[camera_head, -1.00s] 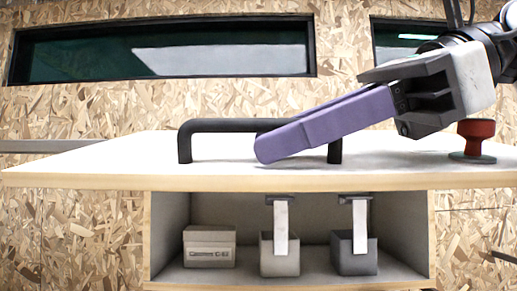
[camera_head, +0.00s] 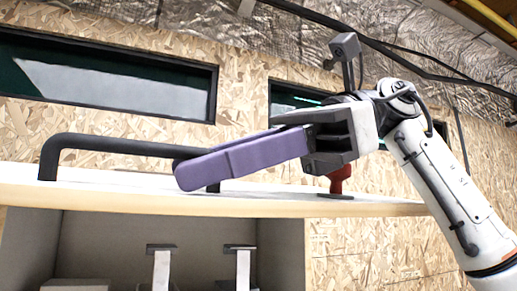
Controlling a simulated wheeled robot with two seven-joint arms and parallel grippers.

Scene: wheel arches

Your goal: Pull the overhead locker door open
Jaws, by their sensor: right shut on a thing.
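The locker door appears as a pale, wood-edged panel (camera_head: 110,182), seen nearly edge-on and about level above an open compartment. A black bar handle (camera_head: 125,147) stands on its upper face. My right gripper (camera_head: 184,173), with long purple fingers, reaches in from the right. Its tips are at the handle's right end and cover part of the bar and its right leg. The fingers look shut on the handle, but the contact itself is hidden. My left gripper is not in view.
A red knob (camera_head: 341,178) stands on the panel behind my right gripper. Below, the compartment holds two containers with upright pale strips (camera_head: 162,270) and a box (camera_head: 75,286), mostly cut off. Behind are a chipboard wall (camera_head: 245,95) and dark windows (camera_head: 110,85).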

